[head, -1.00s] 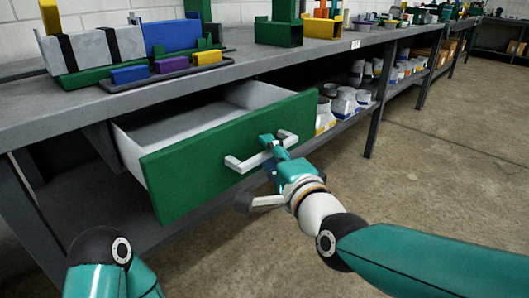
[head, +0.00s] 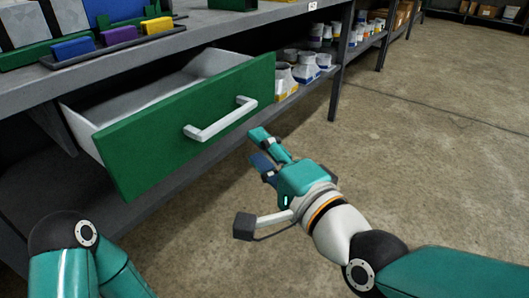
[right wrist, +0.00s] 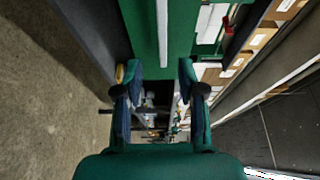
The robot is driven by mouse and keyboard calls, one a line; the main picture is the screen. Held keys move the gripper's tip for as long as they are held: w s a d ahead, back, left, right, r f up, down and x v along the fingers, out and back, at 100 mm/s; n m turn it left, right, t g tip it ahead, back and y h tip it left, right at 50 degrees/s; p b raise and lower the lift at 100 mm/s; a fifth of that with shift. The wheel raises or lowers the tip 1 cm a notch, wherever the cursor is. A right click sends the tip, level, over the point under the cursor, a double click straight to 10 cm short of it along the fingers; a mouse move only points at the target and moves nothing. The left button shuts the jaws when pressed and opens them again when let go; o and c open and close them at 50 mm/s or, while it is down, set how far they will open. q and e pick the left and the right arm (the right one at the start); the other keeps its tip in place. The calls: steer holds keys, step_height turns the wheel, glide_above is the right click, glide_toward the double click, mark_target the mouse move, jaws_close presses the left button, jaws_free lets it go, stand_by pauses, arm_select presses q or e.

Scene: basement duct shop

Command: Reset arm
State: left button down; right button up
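The green drawer front (head: 165,145) stands out from under the bench in the head view, and the drawer is open with its grey inside showing. Its pale bar handle (head: 220,119) is free of any gripper. My right gripper (head: 260,148) is to the right of the handle and apart from it, with its two fingers spread and nothing between them. In the right wrist view the open fingers (right wrist: 160,75) point toward the green front (right wrist: 181,45) and the white handle bar (right wrist: 162,30). Only a bent part of my left arm shows at the lower left; its gripper is out of view.
The grey workbench (head: 205,22) carries blue, purple and yellow blocks (head: 115,36) on a tray above the drawer. White containers (head: 306,68) stand on the shelf below, right of the drawer. The concrete floor (head: 430,150) at the right is clear.

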steer(key=shift+s+d, duration=0.15)
steer(key=shift+s, duration=0.15)
